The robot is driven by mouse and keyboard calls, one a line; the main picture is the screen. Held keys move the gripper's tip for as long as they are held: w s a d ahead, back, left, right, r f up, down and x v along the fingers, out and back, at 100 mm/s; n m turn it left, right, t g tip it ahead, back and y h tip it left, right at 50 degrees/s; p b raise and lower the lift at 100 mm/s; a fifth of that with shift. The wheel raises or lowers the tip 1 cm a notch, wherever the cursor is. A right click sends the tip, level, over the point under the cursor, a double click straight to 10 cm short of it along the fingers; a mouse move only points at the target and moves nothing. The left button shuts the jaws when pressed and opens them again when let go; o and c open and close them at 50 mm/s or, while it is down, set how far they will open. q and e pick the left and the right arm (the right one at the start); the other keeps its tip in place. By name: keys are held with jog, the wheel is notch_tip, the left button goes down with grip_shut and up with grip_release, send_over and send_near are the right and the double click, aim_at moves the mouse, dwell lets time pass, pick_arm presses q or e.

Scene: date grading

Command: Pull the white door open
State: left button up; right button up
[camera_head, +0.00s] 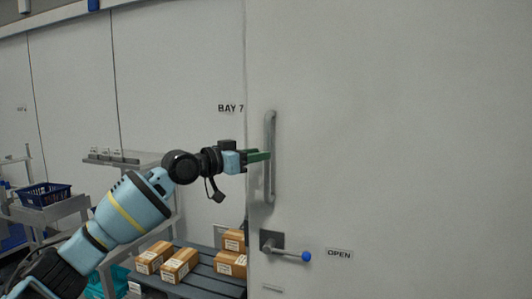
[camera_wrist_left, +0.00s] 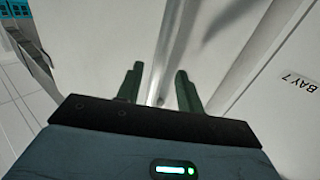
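The white door (camera_head: 400,120) fills the right side of the head view. It carries a tall grey vertical pull handle (camera_head: 270,150) near its left edge. Below that is a lever (camera_head: 290,253) with a blue tip, lying nearly level. My left gripper (camera_head: 262,156) is at the pull handle's middle, coming from the left. In the left wrist view its two green fingers (camera_wrist_left: 159,85) are apart, with a grey bar, seemingly the pull handle (camera_wrist_left: 176,50), showing between and beyond them. I cannot tell whether they touch it. My right gripper is not in view.
An "OPEN" label (camera_head: 339,254) is right of the lever. A "BAY 7" sign (camera_head: 231,108) is on the wall left of the door. Several cardboard boxes (camera_head: 180,265) sit on a grey slatted platform (camera_head: 205,284) below my left arm. A blue crate (camera_head: 43,196) stands at far left.

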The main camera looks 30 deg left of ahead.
pick_arm(q)
jog(key=shift+x, duration=2.05)
grip_shut()
